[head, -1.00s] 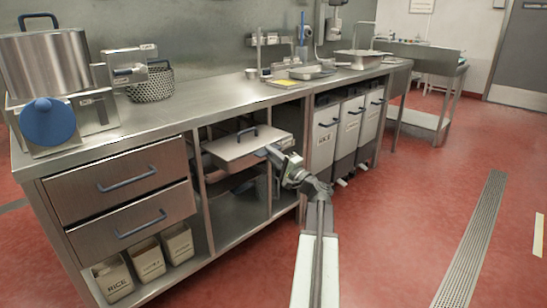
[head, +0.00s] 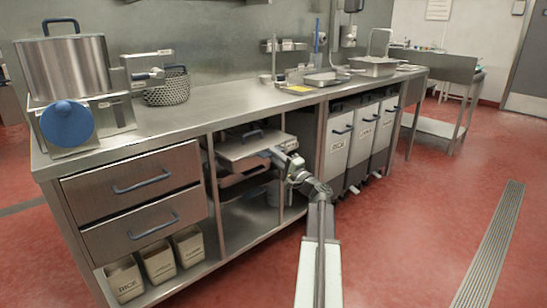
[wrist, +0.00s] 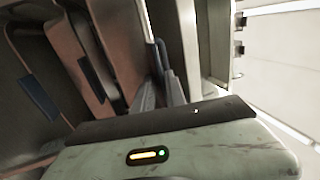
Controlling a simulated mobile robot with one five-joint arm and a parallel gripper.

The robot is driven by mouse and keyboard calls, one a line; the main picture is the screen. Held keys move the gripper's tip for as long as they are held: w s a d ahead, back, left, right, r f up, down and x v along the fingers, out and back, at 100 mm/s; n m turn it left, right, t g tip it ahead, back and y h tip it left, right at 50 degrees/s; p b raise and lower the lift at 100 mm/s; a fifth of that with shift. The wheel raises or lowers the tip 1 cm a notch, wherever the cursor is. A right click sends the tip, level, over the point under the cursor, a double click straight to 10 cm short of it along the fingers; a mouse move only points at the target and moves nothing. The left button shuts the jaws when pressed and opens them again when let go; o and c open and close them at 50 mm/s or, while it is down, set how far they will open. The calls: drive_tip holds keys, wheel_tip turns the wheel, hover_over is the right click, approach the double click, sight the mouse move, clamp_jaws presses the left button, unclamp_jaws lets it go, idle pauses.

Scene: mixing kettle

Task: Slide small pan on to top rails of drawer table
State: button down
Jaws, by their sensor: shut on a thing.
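The small pan (head: 255,150) is a flat, lidded metal pan with a blue handle on top. It is level in the open bay of the steel drawer table (head: 130,156), close under the counter, between the drawers and the white bins. My gripper (head: 275,153) is shut on the pan's near right side. In the wrist view my gripper's fingers (wrist: 162,92) close around a narrow dark piece, which I take to be part of the pan. The top rails are hidden behind the pan, so I cannot tell whether it touches them.
Another metal pan or tray (head: 240,174) shows just below the small pan. Upright posts (head: 212,185) border the bay. White bins (head: 338,138) stand close on the right. A large pot (head: 64,65) stands on the counter. The red floor (head: 420,220) at right is clear.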

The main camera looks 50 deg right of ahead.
sight(255, 145)
drive_tip(key=shift+w+d, duration=0.2)
drive_tip(key=shift+w, duration=2.7)
drive_tip(key=shift+w+d, duration=0.2)
drive_tip(key=shift+w, duration=2.65)
drive_tip(key=shift+w+f+t+b, duration=0.25)
drive_tip(key=shift+t+b, duration=0.05)
drive_tip(key=shift+b, duration=0.45)
drive_tip(key=c, duration=1.3)
unclamp_jaws()
drive_tip(key=shift+r, duration=0.1)
drive_tip(key=o, duration=0.5)
drive_tip(key=shift+s, duration=0.1)
